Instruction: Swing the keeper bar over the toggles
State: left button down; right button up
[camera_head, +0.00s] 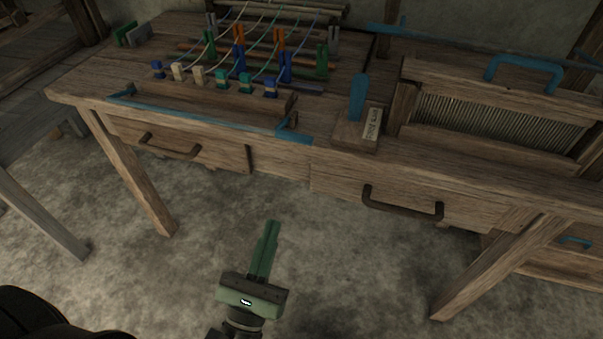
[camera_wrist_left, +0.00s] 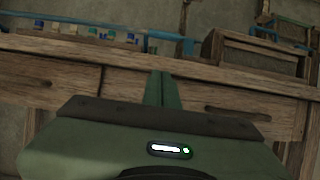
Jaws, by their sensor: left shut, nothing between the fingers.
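The blue keeper bar (camera_head: 205,119) lies along the front edge of the loom table, in front of a shallow wooden trough. Its right end has a short bent blue piece. The toggles, a row of small blue, cream and teal blocks (camera_head: 222,79), stand behind the trough with cords running back from them. They also show small at the top left of the left wrist view (camera_wrist_left: 92,31). My green left gripper (camera_head: 270,224) is shut and empty, low in front of the table and apart from the bar. My right gripper is not in view.
A wooden block with a blue lever (camera_head: 357,98) and a label stands right of the bar. A reed frame with a blue handle (camera_head: 524,72) is further right. Drawers with dark handles (camera_head: 402,205) face the front. The floor before the table is clear.

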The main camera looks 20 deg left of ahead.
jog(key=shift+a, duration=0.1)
pick_arm(q)
jog(key=shift+w, duration=0.1)
